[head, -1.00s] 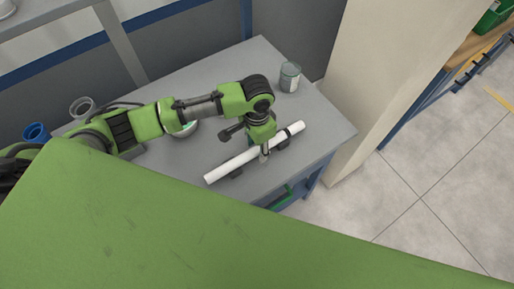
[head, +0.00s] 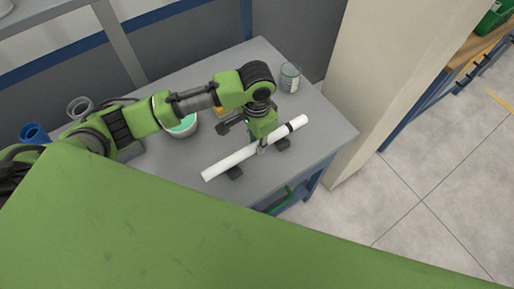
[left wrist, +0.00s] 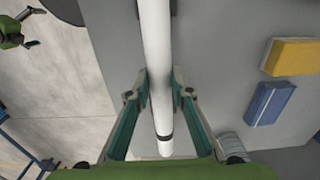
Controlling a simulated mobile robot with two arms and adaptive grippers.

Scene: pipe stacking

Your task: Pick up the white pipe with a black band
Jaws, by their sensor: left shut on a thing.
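The white pipe (head: 232,162) with a black band near its right end is held by my left gripper (head: 262,148) a little above the grey table. In the left wrist view the pipe (left wrist: 157,50) runs lengthwise between the two green fingers of my left gripper (left wrist: 161,90), its black band near the bottom. The gripper is shut on the pipe around its middle. Two dark supports (head: 235,173) lie on the table under the pipe.
The left wrist view shows a yellow block (left wrist: 291,57) and a blue block (left wrist: 270,103). A beige pillar (head: 375,70) rises right of the table.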

